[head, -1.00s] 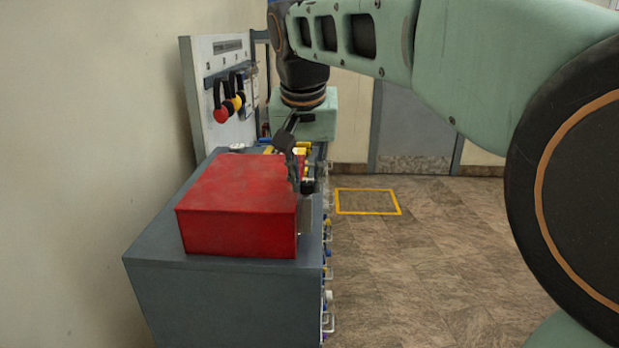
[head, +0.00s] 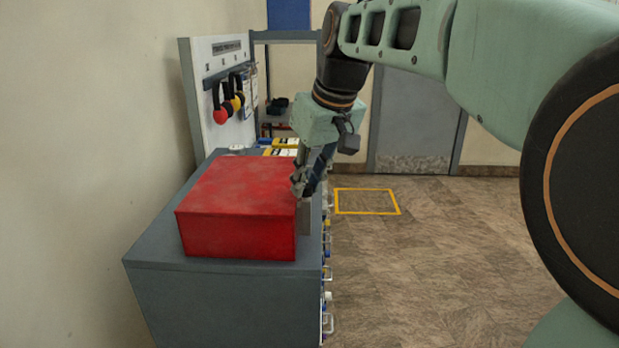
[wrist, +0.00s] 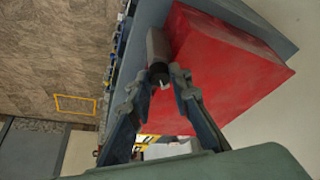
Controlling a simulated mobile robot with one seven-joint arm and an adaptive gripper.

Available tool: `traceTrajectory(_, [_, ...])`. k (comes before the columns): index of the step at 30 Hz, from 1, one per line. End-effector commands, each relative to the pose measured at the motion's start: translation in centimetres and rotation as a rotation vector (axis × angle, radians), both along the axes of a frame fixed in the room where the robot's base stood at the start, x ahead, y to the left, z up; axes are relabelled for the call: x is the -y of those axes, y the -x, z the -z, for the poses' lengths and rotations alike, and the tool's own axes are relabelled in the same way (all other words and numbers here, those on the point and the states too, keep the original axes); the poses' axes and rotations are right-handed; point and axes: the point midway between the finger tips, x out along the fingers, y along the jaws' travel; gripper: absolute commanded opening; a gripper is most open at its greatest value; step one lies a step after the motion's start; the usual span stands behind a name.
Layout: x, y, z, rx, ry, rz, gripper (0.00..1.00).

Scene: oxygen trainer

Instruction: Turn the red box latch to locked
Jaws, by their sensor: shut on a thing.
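The red box (head: 240,205) sits on the grey cabinet top, and it also shows in the wrist view (wrist: 225,65). The latch (wrist: 157,48) is a grey bar with a dark round end, on the box's right side. In the head view a grey part of it (head: 305,220) shows below my gripper (head: 303,186). In the wrist view my gripper (wrist: 157,88) has its two fingers on either side of the latch's dark end, closed on it. Exact finger contact is partly hidden in the head view. I cannot read the latch's locked or unlocked position.
The grey cabinet (head: 225,295) has several handles along its right side. A white panel with hanging ear defenders (head: 221,108) stands behind the box. Yellow items (head: 284,145) lie at the back. The floor on the right is open, with a yellow marked square (head: 367,201).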

Motion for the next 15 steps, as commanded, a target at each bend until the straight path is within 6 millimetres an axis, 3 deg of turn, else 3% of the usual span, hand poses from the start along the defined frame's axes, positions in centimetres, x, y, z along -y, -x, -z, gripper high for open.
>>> traceTrajectory(15, [0.25, -0.36, -0.29, 0.002, -0.002, -0.487, 0.00])
